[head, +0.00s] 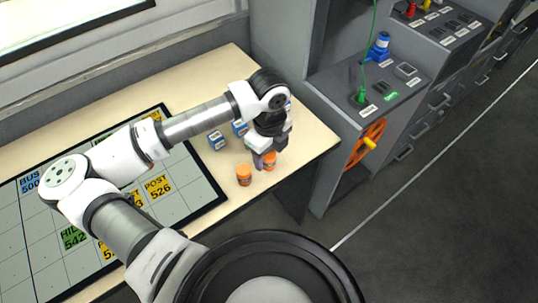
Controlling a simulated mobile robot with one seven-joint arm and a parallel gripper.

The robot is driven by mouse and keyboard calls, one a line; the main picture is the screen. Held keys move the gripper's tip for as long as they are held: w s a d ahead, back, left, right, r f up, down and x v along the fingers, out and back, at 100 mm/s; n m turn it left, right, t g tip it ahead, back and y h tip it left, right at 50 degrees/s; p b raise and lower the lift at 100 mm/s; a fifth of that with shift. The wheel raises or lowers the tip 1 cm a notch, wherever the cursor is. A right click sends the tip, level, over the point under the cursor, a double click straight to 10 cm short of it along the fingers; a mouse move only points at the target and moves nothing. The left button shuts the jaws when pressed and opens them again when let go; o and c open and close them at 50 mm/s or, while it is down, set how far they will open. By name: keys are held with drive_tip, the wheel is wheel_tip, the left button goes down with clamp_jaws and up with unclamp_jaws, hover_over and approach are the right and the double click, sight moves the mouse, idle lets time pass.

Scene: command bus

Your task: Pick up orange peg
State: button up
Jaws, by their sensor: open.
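Two orange pegs stand upright on the pale table near its right end. One orange peg (244,175) stands in the clear, to the left of my gripper. The other orange peg (269,160) is right by my gripper (263,161), partly covered by a finger. My gripper points down and is open, low over the table. I cannot tell whether the second peg is between the fingers or beside them.
Blue pegs (217,141) stand behind the gripper. A dark-framed map board (200,205) with labelled tiles covers the table's left. A grey console (400,85) with an orange wheel (365,146) stands to the right.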

drive_tip(key=shift+f, duration=0.25)
drive_tip(key=c, duration=1.1)
drive_tip(key=shift+r, duration=0.1)
